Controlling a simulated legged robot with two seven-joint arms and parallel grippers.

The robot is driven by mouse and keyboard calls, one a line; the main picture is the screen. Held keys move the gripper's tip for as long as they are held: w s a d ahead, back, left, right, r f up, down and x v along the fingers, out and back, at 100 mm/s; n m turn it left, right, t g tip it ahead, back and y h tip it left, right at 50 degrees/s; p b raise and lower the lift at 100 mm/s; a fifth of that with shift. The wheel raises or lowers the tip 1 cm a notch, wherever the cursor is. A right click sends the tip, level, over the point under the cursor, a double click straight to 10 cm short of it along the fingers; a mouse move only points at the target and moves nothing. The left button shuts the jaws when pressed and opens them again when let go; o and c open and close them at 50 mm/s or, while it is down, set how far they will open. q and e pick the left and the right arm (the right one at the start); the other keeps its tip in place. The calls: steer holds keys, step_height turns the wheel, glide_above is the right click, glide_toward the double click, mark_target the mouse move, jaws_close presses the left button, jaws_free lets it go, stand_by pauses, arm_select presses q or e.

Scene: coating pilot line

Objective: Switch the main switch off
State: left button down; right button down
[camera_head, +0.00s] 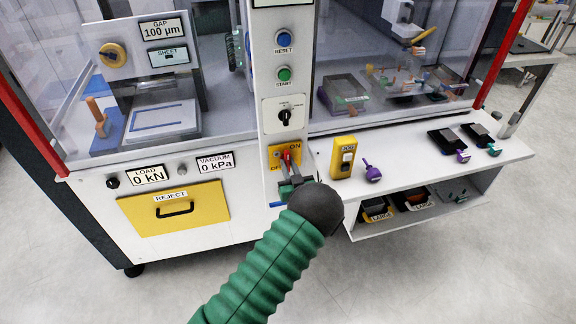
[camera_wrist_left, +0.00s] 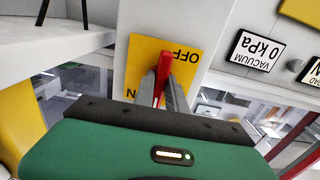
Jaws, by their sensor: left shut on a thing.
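The main switch is a yellow plate (camera_head: 276,153) on the white column, with a red lever (camera_head: 287,156) and the marks ON at its upper right and OFF at its lower left. In the left wrist view the plate (camera_wrist_left: 140,58) appears upside down, with OFF at the upper right. My left gripper (camera_head: 289,172) is at the plate. In the wrist view its two grey fingers (camera_wrist_left: 163,88) are closed around the red lever (camera_wrist_left: 165,68), one on each side. The fingers partly hide the lever, so I cannot tell its exact setting. My right gripper is not in view.
Above the switch on the column are a black rotary knob (camera_head: 285,117), a green START button (camera_head: 284,74) and a blue RESET button (camera_head: 284,38). A yellow JOG box (camera_head: 342,158) stands on the shelf to the right. A yellow REJECT drawer (camera_head: 174,208) is at left.

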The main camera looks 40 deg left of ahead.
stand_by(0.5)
arm_select(q)
steer(key=shift+f+n+b, duration=0.25)
steer(key=shift+n+b, duration=0.5)
steer(key=shift+n, duration=0.15)
steer(key=n+b, duration=0.2)
steer(key=n, duration=0.1)
steer(key=n+b, duration=0.2)
steer(key=n, duration=0.1)
steer(key=shift+n+b, duration=0.3)
steer(key=shift+b, duration=0.05)
steer(key=shift+r+n, duration=0.25)
steer(key=shift+n, duration=0.05)
